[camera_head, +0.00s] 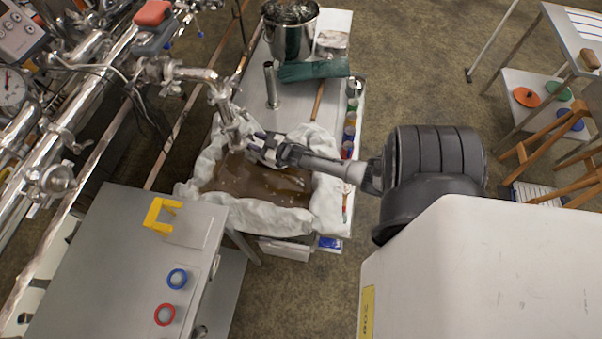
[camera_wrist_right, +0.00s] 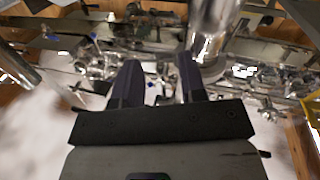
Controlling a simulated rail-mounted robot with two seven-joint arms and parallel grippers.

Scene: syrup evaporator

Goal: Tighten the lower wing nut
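A shiny steel pipe (camera_head: 228,110) drops from the pipework, with clamp fittings along it. The lower wing nut is too small to make out for certain; it appears to be around the lower fitting beside my right gripper. My right gripper (camera_head: 257,143) reaches in from the right, its fingertips close beside the pipe's lower end, above the cloth-lined basin. In the right wrist view the two dark fingers (camera_wrist_right: 159,82) are apart, with blurred metal parts beyond the gap. A bright steel pipe (camera_wrist_right: 211,38) stands just right of them. I cannot tell whether they touch it. My left gripper is out of view.
The basin's white cloth (camera_head: 270,218) surrounds brown liquid below the gripper. A steel pot (camera_head: 290,38), green cloth (camera_head: 312,70) and small coloured jars (camera_head: 350,120) are on the bench.

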